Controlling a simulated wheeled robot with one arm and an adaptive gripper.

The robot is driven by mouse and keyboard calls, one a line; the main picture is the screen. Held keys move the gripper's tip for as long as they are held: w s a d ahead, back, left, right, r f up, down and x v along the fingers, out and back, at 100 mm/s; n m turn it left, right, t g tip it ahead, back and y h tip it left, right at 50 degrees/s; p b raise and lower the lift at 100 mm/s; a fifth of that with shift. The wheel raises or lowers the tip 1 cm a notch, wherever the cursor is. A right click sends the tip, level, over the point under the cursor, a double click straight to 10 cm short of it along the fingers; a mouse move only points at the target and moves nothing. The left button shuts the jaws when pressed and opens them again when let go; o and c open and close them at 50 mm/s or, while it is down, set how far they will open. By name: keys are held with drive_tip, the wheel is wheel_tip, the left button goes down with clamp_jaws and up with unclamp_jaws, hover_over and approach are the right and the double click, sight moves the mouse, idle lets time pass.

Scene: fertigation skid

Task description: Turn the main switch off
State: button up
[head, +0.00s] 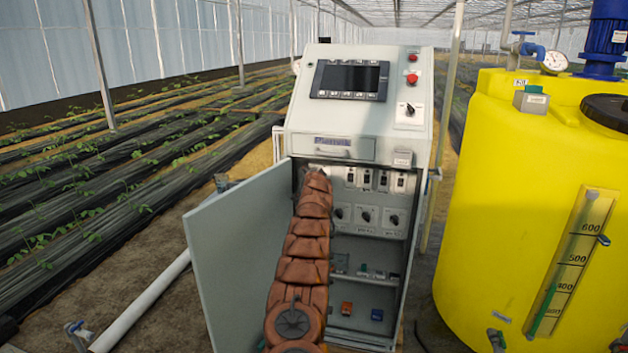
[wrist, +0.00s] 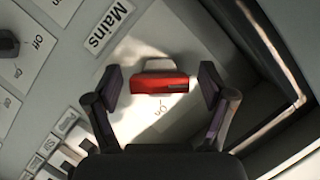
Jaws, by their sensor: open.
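The main switch (wrist: 160,84) has a red bar handle with a grey part above it, on a light plate in the wrist view. The word "On" shows just below the handle, partly in shadow, and a "Mains" label (wrist: 108,27) is at the upper left. My gripper (wrist: 160,88) is open, with one finger left and one right of the red handle. Small gaps show between the fingers and the handle's ends. In the head view my arm covers the switch, at the upper left inside the open control cabinet (head: 345,120).
The cabinet door (head: 240,255) stands open to the left. A dark-edged recess or frame (wrist: 262,60) lies close to the right finger. Other switches (head: 367,180) fill the panel right of my arm. A yellow tank (head: 520,200) stands to the right.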

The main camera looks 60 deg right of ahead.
drive_tip(key=v, duration=1.1)
drive_tip(key=shift+s+a+r, duration=0.15)
drive_tip(key=shift+s+a, duration=0.05)
drive_tip(key=shift+a, duration=0.15)
idle(0.7)
idle(0.7)
